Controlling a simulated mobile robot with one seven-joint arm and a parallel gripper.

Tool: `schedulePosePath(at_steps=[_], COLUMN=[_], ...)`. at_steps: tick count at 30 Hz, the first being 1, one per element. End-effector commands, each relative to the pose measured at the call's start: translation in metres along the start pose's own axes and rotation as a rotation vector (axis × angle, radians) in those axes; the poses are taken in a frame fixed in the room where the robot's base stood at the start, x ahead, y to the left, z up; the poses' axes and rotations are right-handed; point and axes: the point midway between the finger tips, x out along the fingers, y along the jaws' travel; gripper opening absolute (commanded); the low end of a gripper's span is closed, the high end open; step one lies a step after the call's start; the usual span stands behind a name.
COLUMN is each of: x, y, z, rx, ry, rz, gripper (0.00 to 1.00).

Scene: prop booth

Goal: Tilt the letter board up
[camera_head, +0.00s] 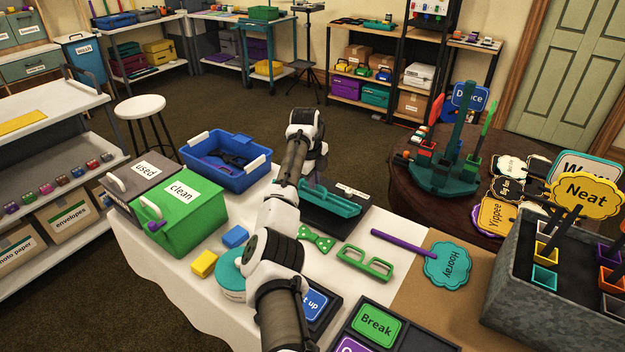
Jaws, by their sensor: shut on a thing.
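What looks like the letter board (348,224) is a dark panel with teal bars across it. It lies low, about flat, at the far edge of the white-covered table, with a small white label at its far side. My arm crosses in front of its left part. My gripper (315,172) is at the board's far left side, mostly hidden behind my own arm. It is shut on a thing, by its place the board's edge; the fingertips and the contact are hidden.
A green bow tie (317,239), green glasses frame (364,262) and purple-handled Hooray sign (446,263) lie near the board. A blue bin (226,177) and green clean box (184,232) stand left. A round table (396,190) stands right.

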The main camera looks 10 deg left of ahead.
Motion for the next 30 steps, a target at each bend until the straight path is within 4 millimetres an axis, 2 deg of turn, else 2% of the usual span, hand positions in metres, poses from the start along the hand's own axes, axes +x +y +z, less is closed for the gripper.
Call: schedulePosePath(at_steps=[1,11,12,17,30], x=[-0.0023,-0.0051,-0.0055,-0.0053,-0.0068], y=[-0.0095,-0.012,-0.0122,-0.0119,-0.0096], z=[-0.0031,-0.0044,-0.0044,-0.0044,-0.0028], rx=[0.01,0.014,0.014,0.014,0.01], ry=[-0.008,-0.008,-0.008,-0.008,-0.007], rz=[-0.028,-0.034,-0.034,-0.033,-0.029], gripper=[0.0,0.0,0.12,0.32,0.32])
